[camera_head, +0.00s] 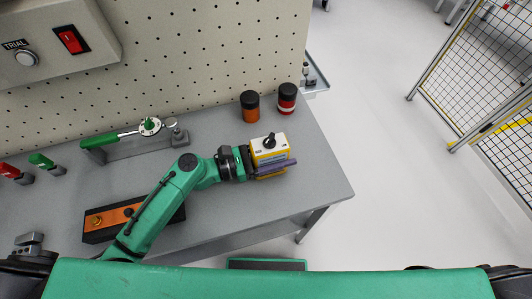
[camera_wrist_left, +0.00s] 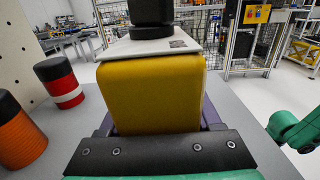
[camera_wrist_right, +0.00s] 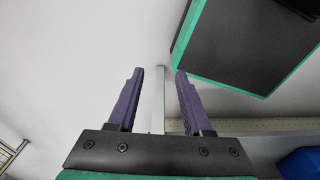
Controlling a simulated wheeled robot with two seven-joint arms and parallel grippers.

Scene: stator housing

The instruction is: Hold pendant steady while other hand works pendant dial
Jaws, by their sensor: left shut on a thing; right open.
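The pendant (camera_head: 262,157) is a yellow box with a light top face and a black dial (camera_head: 269,141). It stands at the right part of the grey bench. My left gripper (camera_head: 272,168) is shut on the pendant, one purple finger along its near side. In the left wrist view the pendant's yellow side (camera_wrist_left: 160,95) fills the space between the fingers, and the dial's black base (camera_wrist_left: 152,31) shows on top. My right gripper (camera_wrist_right: 157,98) is open and empty in the right wrist view. It is not visible in the head view, and no pendant shows before it.
An orange-and-black container (camera_head: 250,107) and a red-and-black container (camera_head: 287,99) stand behind the pendant. A green-handled tool (camera_head: 105,140) lies on a stand along the pegboard (camera_head: 200,50). The bench's right corner (camera_head: 325,185) is clear.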

